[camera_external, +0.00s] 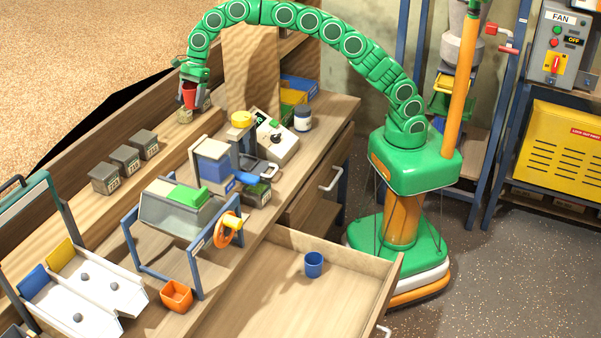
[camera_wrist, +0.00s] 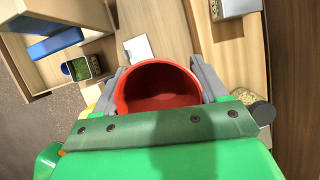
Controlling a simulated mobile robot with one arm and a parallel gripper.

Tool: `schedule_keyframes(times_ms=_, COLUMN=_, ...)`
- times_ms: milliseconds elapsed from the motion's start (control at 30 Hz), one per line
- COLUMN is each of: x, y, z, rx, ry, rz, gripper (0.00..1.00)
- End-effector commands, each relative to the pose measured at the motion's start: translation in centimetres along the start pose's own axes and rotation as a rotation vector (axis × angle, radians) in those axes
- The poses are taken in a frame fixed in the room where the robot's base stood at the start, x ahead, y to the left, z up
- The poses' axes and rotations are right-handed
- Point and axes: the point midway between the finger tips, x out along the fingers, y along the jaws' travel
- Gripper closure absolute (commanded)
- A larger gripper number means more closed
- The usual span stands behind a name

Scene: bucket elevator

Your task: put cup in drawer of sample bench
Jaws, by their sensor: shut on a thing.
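A red cup (camera_external: 189,97) is in my gripper (camera_external: 191,93) above the far left side of the sample bench. In the wrist view my gripper (camera_wrist: 159,80) has a grey finger on each side of the red cup (camera_wrist: 158,88), whose open mouth faces the camera. A blue cup (camera_external: 313,264) stands upright inside the open drawer (camera_external: 285,302) at the front of the bench. My gripper is far from this drawer, across the bench top. The cup's lower end is partly hidden against the things behind it.
Grey labelled boxes (camera_external: 125,159), a blue-framed device with an orange handwheel (camera_external: 228,229), an orange bin (camera_external: 177,296) and a scale-like instrument (camera_external: 274,137) crowd the bench. The drawer floor around the blue cup is clear.

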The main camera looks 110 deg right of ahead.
Motion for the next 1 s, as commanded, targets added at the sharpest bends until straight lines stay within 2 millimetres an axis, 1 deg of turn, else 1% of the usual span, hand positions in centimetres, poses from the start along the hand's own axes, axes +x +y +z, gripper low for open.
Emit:
schedule_keyframes(times_ms=267, x=0.6, y=4.1, z=2.2, rx=-0.109, ry=0.003, rz=0.045, gripper=0.57)
schedule_keyframes(times_ms=367, x=0.9, y=6.3, z=3.3, rx=-0.164, ry=0.004, rz=0.068, gripper=0.57)
schedule_keyframes(times_ms=467, x=1.1, y=8.9, z=4.5, rx=-0.235, ry=0.003, rz=0.094, gripper=0.57)
schedule_keyframes(times_ms=567, x=1.2, y=12.7, z=5.9, rx=-0.329, ry=0.002, rz=0.131, gripper=0.57)
schedule_keyframes(times_ms=600, x=1.4, y=14.3, z=6.3, rx=-0.368, ry=0.003, rz=0.148, gripper=0.57)
schedule_keyframes(times_ms=667, x=1.6, y=16.7, z=7.0, rx=-0.429, ry=0.006, rz=0.172, gripper=0.57)
schedule_keyframes(times_ms=700, x=1.6, y=18.3, z=7.4, rx=-0.469, ry=0.005, rz=0.187, gripper=0.57)
schedule_keyframes(times_ms=767, x=1.7, y=20.6, z=7.9, rx=-0.528, ry=0.005, rz=0.210, gripper=0.57)
schedule_keyframes(times_ms=800, x=1.7, y=22.3, z=8.1, rx=-0.568, ry=0.005, rz=0.226, gripper=0.57)
schedule_keyframes(times_ms=867, x=1.7, y=24.7, z=8.4, rx=-0.626, ry=0.005, rz=0.250, gripper=0.57)
schedule_keyframes(times_ms=900, x=1.7, y=26.3, z=8.6, rx=-0.668, ry=0.006, rz=0.265, gripper=0.57)
schedule_keyframes(times_ms=967, x=1.8, y=28.6, z=8.7, rx=-0.727, ry=0.006, rz=0.288, gripper=0.57)
schedule_keyframes(times_ms=1000, x=1.8, y=30.3, z=8.7, rx=-0.766, ry=0.007, rz=0.305, gripper=0.57)
